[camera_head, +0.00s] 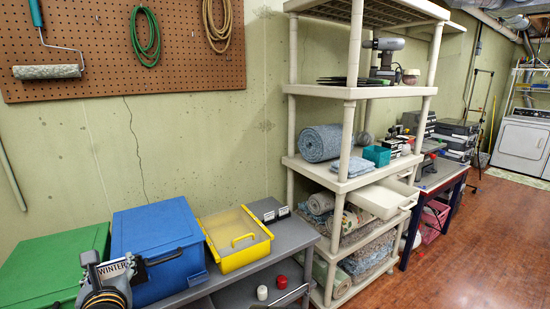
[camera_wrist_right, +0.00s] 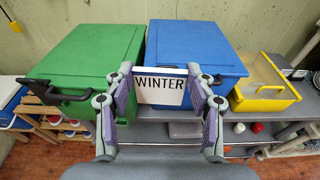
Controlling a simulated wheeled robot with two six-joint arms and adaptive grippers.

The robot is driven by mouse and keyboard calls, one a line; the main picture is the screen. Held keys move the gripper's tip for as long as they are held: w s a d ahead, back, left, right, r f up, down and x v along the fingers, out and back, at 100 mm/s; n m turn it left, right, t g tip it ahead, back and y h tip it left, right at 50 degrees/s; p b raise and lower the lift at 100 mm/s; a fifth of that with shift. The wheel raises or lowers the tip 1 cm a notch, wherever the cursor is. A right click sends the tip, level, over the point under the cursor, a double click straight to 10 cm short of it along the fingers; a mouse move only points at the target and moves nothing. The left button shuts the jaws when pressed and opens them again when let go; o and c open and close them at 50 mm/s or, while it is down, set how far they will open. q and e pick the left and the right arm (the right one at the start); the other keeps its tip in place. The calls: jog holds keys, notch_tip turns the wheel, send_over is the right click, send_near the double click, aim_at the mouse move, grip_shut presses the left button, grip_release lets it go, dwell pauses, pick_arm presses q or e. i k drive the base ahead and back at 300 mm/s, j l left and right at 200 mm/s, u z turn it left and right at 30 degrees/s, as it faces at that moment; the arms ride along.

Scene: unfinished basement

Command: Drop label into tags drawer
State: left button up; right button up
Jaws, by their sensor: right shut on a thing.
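A white label reading WINTER (camera_head: 112,269) is held upright between the fingers of my right gripper (camera_head: 108,281), at the lower left of the head view. In the right wrist view the label (camera_wrist_right: 161,86) sits between the two fingertips, its print facing the camera, in front of the green and blue boxes. A white drawer (camera_head: 377,202) is pulled out of the beige shelf, to the right of and away from my right gripper. No marking on it can be read, so I cannot tell whether it is the tags drawer. My left gripper is out of view.
A green box (camera_head: 50,262), a blue box (camera_head: 165,229) and a yellow lidded bin (camera_head: 229,256) stand on the grey bench (camera_head: 286,246). A small grey box (camera_head: 268,208) sits behind. The beige shelf (camera_head: 345,109) holds rugs and tools. Wooden floor is clear at the right.

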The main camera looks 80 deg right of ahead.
aim_at(375, 195)
jog(key=k+l+z, duration=0.2)
jog(key=l+z, duration=0.15)
jog(key=k+l+z, duration=0.15)
jog(key=l+z, duration=0.2)
jog(key=k+l+z, duration=0.15)
jog(key=l+z, duration=0.2)
jog(key=k+l, duration=0.1)
jog(key=l, duration=0.55)
jog(key=k+l, duration=0.1)
jog(key=l, duration=0.55)
jog(key=k+l+z, duration=0.1)
jog(key=l, duration=0.5)
jog(key=k+l, duration=0.1)
jog(key=l, duration=0.55)
